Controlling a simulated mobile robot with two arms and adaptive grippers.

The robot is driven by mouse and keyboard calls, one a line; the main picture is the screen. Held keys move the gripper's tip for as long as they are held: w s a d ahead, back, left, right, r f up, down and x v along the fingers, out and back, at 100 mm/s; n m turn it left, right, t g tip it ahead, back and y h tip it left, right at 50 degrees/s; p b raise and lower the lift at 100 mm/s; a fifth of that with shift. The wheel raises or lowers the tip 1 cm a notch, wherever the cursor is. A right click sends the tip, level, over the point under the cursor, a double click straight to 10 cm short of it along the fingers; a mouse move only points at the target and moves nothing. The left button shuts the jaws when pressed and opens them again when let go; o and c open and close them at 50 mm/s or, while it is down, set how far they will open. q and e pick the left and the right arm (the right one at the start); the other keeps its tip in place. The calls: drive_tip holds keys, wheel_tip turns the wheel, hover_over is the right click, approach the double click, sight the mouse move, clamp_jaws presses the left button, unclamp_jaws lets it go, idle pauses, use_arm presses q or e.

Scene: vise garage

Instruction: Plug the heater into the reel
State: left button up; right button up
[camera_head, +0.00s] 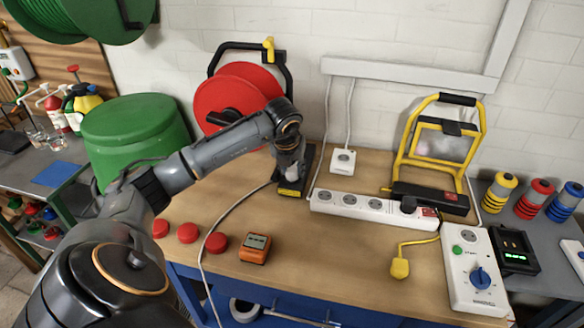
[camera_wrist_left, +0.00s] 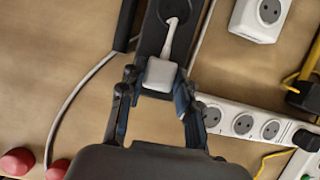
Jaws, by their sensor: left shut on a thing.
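The red cable reel (camera_head: 232,97) stands at the back of the bench in a black frame. Its dark foot with a yellow label (camera_head: 290,191) reaches toward the front. My left gripper (camera_head: 290,172) is over this foot, pointing down. In the left wrist view my left gripper (camera_wrist_left: 155,88) is shut on a white plug (camera_wrist_left: 160,73), with a thin white neck over the dark foot. A round socket-like ring shows at that view's top edge. I cannot tell whether the plug is seated. The heater is not recognisable. My right gripper is not in view.
A white power strip (camera_head: 365,207) and a white socket box (camera_head: 342,162) are right of the gripper. A yellow work lamp (camera_head: 401,160) stands behind. An orange meter (camera_head: 255,249) and red caps (camera_head: 187,233) lie in front. A pale cable (camera_head: 222,224) runs over the bench's front edge.

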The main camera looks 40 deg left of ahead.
use_arm(q)
drive_tip(key=o, duration=1.2)
drive_tip(key=v, duration=1.2)
drive_tip(key=shift+f, duration=0.1)
